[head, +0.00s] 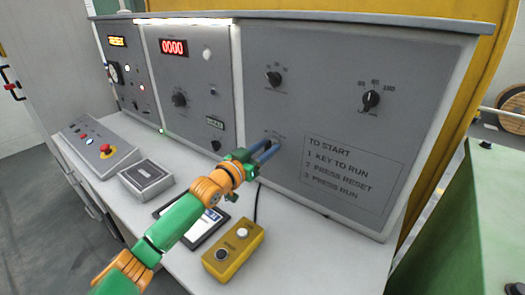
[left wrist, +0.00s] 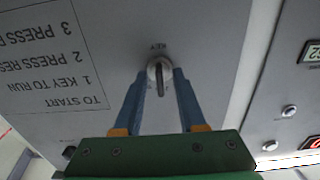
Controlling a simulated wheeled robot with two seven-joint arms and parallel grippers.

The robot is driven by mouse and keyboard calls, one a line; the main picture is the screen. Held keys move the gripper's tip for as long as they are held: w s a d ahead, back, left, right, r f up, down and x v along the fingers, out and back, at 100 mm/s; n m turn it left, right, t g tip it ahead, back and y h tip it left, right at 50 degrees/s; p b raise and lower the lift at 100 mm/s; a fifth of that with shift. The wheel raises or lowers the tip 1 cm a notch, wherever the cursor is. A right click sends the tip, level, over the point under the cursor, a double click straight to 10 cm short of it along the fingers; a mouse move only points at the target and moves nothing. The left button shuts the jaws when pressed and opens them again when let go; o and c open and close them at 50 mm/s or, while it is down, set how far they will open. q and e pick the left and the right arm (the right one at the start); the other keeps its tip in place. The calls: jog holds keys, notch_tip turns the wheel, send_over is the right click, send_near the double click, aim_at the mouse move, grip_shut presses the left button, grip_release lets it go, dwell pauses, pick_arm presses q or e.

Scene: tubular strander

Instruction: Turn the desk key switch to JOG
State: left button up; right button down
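The key switch (left wrist: 158,74) is on the grey desk panel, with the word KEY beside it. It has a pale round collar and a dark key handle that points down in the left wrist view, where the panel text is upside down. My left gripper (left wrist: 160,72) is open, with one blue finger on each side of the key handle and a gap showing between. In the head view my left gripper (head: 273,148) reaches the panel left of the TO START label and mostly hides the switch. No JOG mark is readable. My right gripper is not in view.
Two black selector knobs (head: 371,99) sit higher on the same panel. On the desk are a yellow two-button box (head: 233,250), a dark-framed tablet (head: 207,231), a grey box (head: 146,179) and a red-button console (head: 97,144). A green machine (head: 487,190) stands at right.

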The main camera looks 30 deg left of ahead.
aim_at(265, 150)
pick_arm(q)
jog(key=s, duration=0.5)
jog(key=shift+s+a+f+b, duration=0.15)
jog(key=shift+a+b, duration=0.2)
jog(key=shift+b, duration=0.05)
jog(key=shift+s+a, duration=0.1)
jog(key=shift+s, duration=0.5)
